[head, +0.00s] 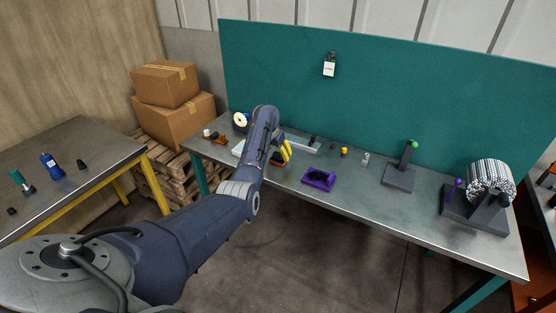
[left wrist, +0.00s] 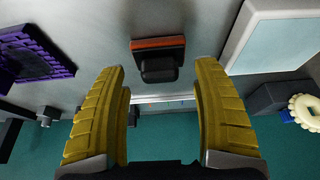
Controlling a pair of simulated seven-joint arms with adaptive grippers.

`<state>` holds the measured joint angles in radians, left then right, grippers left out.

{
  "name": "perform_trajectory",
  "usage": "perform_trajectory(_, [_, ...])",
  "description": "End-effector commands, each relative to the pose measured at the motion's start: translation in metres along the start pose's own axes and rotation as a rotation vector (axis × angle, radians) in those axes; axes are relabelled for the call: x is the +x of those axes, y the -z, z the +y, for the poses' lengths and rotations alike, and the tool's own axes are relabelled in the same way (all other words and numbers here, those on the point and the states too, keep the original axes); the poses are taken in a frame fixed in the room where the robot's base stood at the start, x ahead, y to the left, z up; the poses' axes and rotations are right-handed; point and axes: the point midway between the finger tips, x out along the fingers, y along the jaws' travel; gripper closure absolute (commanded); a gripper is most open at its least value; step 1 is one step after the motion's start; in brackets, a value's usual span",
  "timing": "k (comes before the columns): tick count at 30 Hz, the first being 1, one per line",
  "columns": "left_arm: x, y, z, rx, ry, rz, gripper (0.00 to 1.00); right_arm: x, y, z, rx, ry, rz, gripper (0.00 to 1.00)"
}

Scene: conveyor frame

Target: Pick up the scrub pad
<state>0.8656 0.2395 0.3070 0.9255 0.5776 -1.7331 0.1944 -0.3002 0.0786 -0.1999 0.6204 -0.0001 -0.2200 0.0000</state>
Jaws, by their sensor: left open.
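The scrub pad (left wrist: 158,54), a dark block with a knob-like grip and an orange-red layer, lies on the grey workbench. In the left wrist view it shows between and just beyond the fingertips. In the head view only a small part of it (head: 277,160) shows beside my left gripper (head: 286,154), partly hidden by the arm. My left gripper, with yellow ribbed fingers, is open over the bench, and in the wrist view (left wrist: 160,67) nothing is held between its fingers. The exact gap between fingers and pad is hard to tell. My right gripper is not in view.
A purple tray (head: 319,180) lies right of the pad, and a pale flat box (left wrist: 275,40) lies on its other side. A cream roll (head: 240,119) stands near the back. Stands and a striped drum (head: 490,181) occupy the bench's right. The front middle is clear.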

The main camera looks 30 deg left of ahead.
Motion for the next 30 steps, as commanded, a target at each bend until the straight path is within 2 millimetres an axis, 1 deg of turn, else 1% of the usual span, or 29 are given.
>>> perform_trajectory(3, [0.01, 0.0, 0.0, 0.002, 0.001, -0.002, 0.33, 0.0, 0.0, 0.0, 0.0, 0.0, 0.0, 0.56])
perform_trajectory(6, [0.014, 0.0, 0.0, 0.001, 0.001, -0.001, 0.33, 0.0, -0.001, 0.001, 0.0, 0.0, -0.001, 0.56])
perform_trajectory(17, [0.017, 0.0, 0.0, 0.001, 0.001, 0.001, 0.34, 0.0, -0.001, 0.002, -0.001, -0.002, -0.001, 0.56])
perform_trajectory(30, [0.017, 0.0, 0.0, 0.001, 0.0, 0.0, 0.85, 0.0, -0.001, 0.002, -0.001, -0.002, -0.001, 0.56])
